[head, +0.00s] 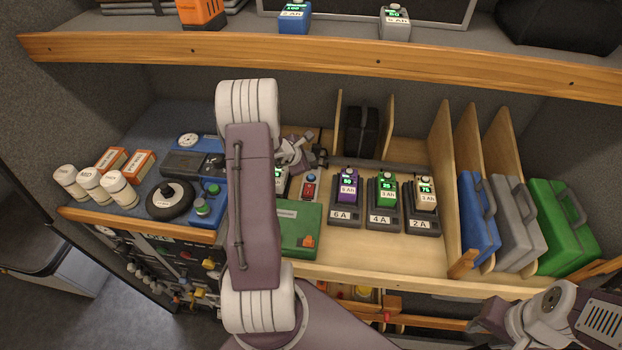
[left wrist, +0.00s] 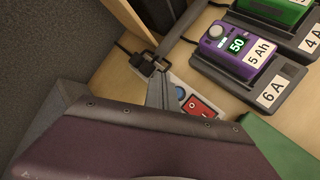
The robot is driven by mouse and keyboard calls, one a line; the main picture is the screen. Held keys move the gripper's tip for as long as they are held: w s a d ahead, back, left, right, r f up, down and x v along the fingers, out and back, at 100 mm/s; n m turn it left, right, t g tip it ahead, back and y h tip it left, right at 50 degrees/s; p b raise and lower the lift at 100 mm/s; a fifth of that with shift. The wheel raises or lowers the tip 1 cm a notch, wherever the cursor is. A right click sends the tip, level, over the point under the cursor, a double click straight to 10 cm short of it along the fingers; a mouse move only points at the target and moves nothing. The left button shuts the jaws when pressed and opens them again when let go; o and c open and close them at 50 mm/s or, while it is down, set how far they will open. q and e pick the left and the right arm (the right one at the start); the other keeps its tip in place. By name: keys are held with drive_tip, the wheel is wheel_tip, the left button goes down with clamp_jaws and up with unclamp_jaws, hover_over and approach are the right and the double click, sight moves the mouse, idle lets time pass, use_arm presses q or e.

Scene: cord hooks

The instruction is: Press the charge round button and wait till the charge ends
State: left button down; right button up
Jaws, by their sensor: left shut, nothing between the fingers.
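A small grey panel with a round blue button (head: 312,178) and a red rocker switch (head: 309,190) sits on the wooden shelf, left of the chargers. In the left wrist view the blue button (left wrist: 180,93) and red switch (left wrist: 197,106) show partly. My left gripper (head: 300,158) is shut and empty, just behind and left of the panel; contact with the button cannot be told. Chargers marked 6 A (head: 345,213), 4 A (head: 383,219) and 2 A (head: 421,220) hold a purple battery (head: 348,188) reading 50, a green battery (head: 386,190) and a cream battery (head: 426,190). My right gripper's fingers are not visible.
A green box (head: 300,240) stands in front of the panel, partly behind my left arm. Black plugs (left wrist: 150,62) lie beside my left fingers. Wooden dividers (head: 440,150) and upright cases (head: 478,220) stand at the right. A blue device (head: 205,207) with a green button is at the left.

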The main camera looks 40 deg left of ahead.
use_arm(q)
drive_tip(key=b, duration=0.3)
hover_over(309, 178)
wheel_tip(309, 178, down, 6)
drive_tip(key=shift+w+r, duration=0.1)
drive_tip(key=shift+r, duration=0.15)
drive_tip(key=shift+d+f+b, duration=0.1)
drive_tip(key=shift+f+b, duration=0.25)
drive_tip(key=shift+b, duration=0.4)
idle(0.9)
drive_tip(key=shift+f+b, duration=0.4)
drive_tip(key=shift+b, duration=0.4)
drive_tip(key=shift+f+b, duration=0.45)
drive_tip(key=shift+b, duration=0.2)
idle(0.4)
drive_tip(key=shift+r, duration=0.15)
drive_tip(key=shift+r+p, duration=0.4)
drive_tip(key=shift+r, duration=0.3)
